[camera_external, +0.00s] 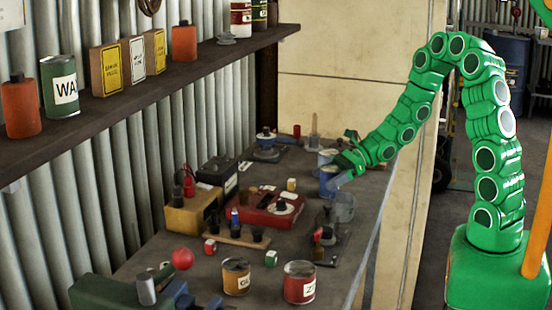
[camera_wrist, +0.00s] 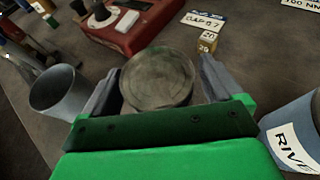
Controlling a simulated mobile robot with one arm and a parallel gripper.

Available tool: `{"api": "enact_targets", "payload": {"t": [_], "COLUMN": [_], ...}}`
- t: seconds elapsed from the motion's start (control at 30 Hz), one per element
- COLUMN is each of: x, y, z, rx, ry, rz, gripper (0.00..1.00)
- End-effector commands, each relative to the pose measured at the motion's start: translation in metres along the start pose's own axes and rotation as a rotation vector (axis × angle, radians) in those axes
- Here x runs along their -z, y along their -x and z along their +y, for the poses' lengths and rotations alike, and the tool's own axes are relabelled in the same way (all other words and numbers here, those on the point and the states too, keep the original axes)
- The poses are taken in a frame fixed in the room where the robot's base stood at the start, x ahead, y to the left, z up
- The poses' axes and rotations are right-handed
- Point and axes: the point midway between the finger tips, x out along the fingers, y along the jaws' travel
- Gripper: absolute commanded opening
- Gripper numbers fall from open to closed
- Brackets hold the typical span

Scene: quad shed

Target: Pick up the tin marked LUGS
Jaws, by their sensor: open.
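My gripper (camera_wrist: 160,70) is open, with one finger on each side of a round tin (camera_wrist: 158,80) seen from above. Its dull grey lid shows between the fingers; its label is hidden, so I cannot read whether it says LUGS. In the external view my gripper (camera_external: 338,182) reaches down from the right at a blue tin (camera_external: 327,183), which seems to be the same one. I cannot tell whether the fingers touch it. No label reading LUGS is legible in either view.
Close on the right in the wrist view is a blue tin with a RIVE label (camera_wrist: 296,135). Close on the left is an open grey cup (camera_wrist: 58,92). A red instrument box (camera_wrist: 125,20) lies beyond. Orange (camera_external: 236,277) and red (camera_external: 299,283) tins stand at the bench front.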

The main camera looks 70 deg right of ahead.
Motion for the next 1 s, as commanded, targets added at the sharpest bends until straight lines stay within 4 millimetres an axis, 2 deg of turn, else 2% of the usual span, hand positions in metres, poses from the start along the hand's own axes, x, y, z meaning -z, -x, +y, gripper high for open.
{"api": "enact_targets", "payload": {"t": [0.17, 0.43, 0.87, 1.0], "x": [0.0000, -0.0003, -0.0004, -0.0005], "y": [-0.0098, -0.0106, -0.0104, -0.0103], "z": [0.0003, -0.0002, -0.0002, -0.0004], "rx": [-0.001, 0.001, 0.001, 0.001], "ry": [0.000, 0.000, 0.001, 0.001], "rz": [0.001, 0.000, 0.000, 0.000], "gripper": [0.93, 0.93, 0.28, 0.28]}}
